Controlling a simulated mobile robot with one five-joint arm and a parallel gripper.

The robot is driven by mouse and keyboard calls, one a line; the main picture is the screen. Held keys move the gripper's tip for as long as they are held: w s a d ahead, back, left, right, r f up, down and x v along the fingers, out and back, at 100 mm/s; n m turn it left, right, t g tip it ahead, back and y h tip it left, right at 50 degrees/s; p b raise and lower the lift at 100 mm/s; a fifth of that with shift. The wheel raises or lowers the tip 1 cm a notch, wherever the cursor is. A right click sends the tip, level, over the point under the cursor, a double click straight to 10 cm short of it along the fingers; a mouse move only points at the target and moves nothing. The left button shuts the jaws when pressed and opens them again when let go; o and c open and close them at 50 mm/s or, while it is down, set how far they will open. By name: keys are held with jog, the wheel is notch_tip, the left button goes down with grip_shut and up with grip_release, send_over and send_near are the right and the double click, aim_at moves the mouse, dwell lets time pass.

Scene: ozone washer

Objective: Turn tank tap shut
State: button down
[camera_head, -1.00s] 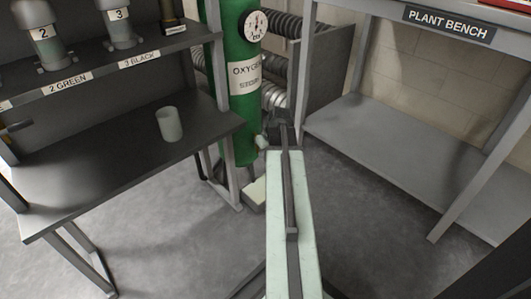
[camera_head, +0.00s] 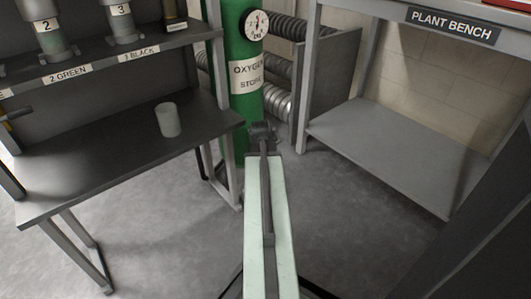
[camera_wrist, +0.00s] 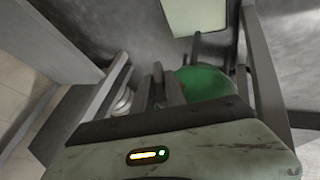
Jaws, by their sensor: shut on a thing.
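The green oxygen tank (camera_head: 241,110) stands upright behind the grey bench, with a round white gauge (camera_head: 256,25) near its top and a label reading oxygen store. My gripper (camera_head: 263,130) is at the right edge of the tank's lower part. Its fingers (camera_wrist: 160,88) show close together beside the green tank (camera_wrist: 207,82) in the wrist view. My gripper is shut on the tank tap, which its fingers and wrist hide in both views. I cannot tell how far the tap is turned.
A grey bench (camera_head: 110,165) with a pale cup (camera_head: 168,120) stands at left, under a shelf (camera_head: 105,60) of labelled canisters. The plant bench (camera_head: 395,135) stands at right. Ribbed hoses (camera_head: 285,65) lie behind the tank.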

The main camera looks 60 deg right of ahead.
jog(key=c, duration=1.4)
grip_release()
jog(key=shift+w+a, duration=0.1)
jog(key=shift+o, duration=0.2)
